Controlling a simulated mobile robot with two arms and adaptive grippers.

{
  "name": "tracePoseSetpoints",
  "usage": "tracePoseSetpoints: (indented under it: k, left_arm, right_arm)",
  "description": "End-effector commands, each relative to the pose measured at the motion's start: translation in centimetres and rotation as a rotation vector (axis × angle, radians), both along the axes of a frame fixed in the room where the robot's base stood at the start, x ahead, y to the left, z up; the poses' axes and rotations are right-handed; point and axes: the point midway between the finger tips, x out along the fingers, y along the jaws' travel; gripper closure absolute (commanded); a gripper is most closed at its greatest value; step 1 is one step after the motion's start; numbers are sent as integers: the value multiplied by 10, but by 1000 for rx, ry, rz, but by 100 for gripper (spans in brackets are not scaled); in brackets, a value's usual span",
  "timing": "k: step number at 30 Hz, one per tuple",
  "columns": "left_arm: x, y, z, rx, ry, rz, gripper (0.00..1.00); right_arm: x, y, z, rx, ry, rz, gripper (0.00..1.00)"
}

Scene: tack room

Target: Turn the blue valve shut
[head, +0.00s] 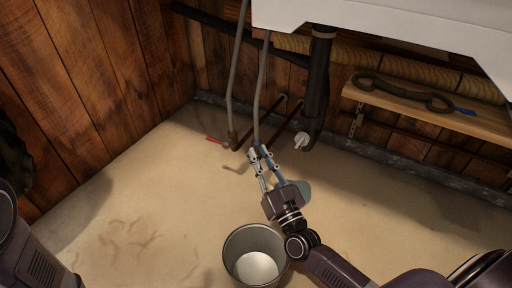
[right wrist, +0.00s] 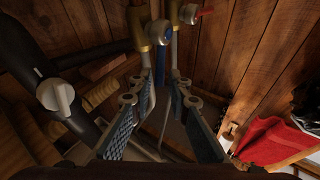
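The blue valve (right wrist: 160,32) sits on a brass fitting in the right wrist view. Its blue lever points down toward my fingertips, close to the left finger. In the head view the valve (head: 258,149) is at the foot of a grey hose, partly hidden by my fingers. My right gripper (head: 262,158) reaches it from the front. It also shows in the right wrist view (right wrist: 163,88), its two fingers apart with a gap between them. I cannot tell whether a finger touches the lever. My left arm is at the lower left edge; its gripper is out of view.
A red-handled valve (head: 217,141) is left of the blue one. A white knob (head: 301,140) on a dark drain pipe (head: 318,80) is to the right. A metal bucket (head: 235,238) stands below my right gripper.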

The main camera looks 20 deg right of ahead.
Motion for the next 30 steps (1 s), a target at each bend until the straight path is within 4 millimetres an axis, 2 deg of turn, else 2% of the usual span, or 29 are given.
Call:
tracePoseSetpoints:
  k: [1,6,12,17,24,30]
  left_arm:
    - [0,0,0,0,-1,0,60]
    - [-1,0,0,0,-2,0,60]
    - [-1,0,0,0,-2,0,60]
    - [-1,0,0,0,-2,0,60]
    - [-1,0,0,0,-2,0,60]
    - [-1,0,0,0,-2,0,60]
  right_arm:
    - [-12,-1,-5,-2,4,0,83]
    - [-45,-2,-15,-2,4,0,83]
    - [-72,-3,-24,-2,3,0,83]
    - [-80,-4,-26,-1,1,0,83]
    - [-81,-4,-26,-1,0,0,83]
    - [-79,-3,-21,-7,-9,5,100]
